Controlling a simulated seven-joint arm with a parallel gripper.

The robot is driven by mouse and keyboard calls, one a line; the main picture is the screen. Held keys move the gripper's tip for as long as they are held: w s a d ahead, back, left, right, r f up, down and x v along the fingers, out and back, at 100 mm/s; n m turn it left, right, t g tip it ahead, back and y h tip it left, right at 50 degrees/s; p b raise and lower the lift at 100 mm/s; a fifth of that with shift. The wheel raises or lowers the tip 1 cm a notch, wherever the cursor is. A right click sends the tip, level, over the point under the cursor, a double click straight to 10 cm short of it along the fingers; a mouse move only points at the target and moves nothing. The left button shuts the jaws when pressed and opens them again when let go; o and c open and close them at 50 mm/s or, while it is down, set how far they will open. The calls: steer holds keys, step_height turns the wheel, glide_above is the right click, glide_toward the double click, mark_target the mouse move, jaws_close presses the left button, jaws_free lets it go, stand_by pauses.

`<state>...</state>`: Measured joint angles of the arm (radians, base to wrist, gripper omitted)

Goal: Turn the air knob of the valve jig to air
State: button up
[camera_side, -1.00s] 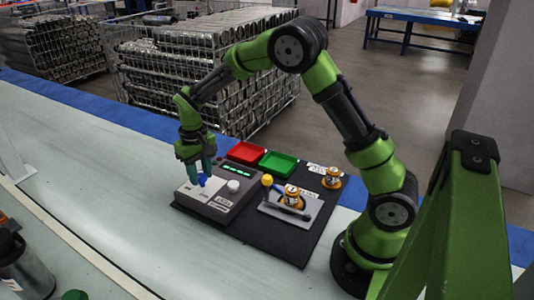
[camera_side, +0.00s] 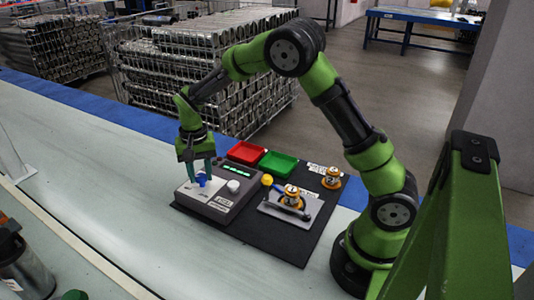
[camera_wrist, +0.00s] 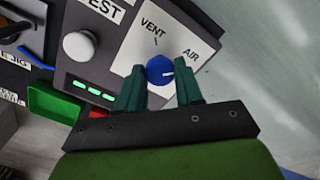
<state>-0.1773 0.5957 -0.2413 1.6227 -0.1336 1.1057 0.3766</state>
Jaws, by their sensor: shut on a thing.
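The valve jig's blue air knob (camera_wrist: 160,70) sits on a white plate marked VENT and AIR in the wrist view. Its white mark points right, toward the side with the AIR label (camera_wrist: 190,54). My gripper (camera_wrist: 160,85) has one finger on each side of the knob and is shut on it. In the side view, my gripper (camera_side: 201,174) reaches down over the grey valve jig (camera_side: 220,205), with the blue knob (camera_side: 201,179) between its fingers. Finger contact with the knob is hard to make out.
A white round knob (camera_side: 233,187) and a green lit display (camera_side: 238,171) are on the jig. Red (camera_side: 246,152) and green (camera_side: 279,164) trays stand behind. A plate with an orange-and-white part (camera_side: 292,196) lies to the right on the black mat (camera_side: 285,243).

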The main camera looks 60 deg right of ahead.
mark_target(201, 176)
stand_by(0.3)
steer(key=o, duration=1)
steer(key=shift+o, duration=0.2)
steer(key=shift+r, duration=0.1)
step_height(201, 176, up, 17)
